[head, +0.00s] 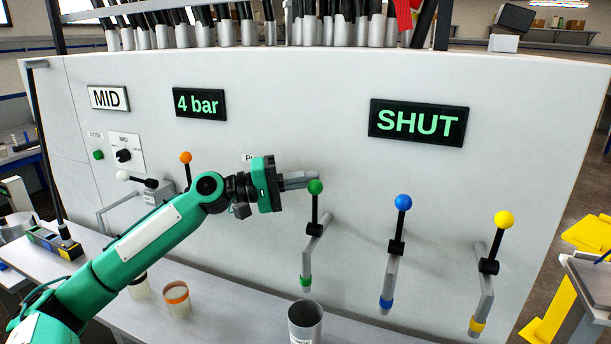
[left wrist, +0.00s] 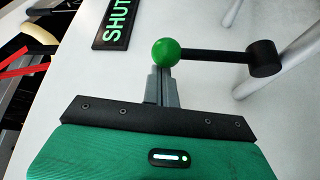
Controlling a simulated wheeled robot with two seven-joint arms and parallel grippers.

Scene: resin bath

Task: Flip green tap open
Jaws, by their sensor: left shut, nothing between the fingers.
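The green tap (head: 315,208) has a green ball on a black lever that stands upright above its pipe. In the left wrist view the green ball (left wrist: 166,52) lies right at the fingertips, with its lever running right to a black hub. My left gripper (head: 314,177) is shut with nothing between its fingers, and its tips are at the ball's left side in the head view. They look to be touching or nearly touching it. A black display (head: 418,122) above reads SHUT; it also shows in the left wrist view (left wrist: 118,24). My right gripper is not in view.
A blue tap (head: 403,204) and a yellow tap (head: 503,220) stand to the right, levers up. An orange-knobbed lever (head: 186,158) and a white-knobbed lever (head: 123,175) are left. A grey cup (head: 304,322) and an orange-rimmed cup (head: 177,298) stand below.

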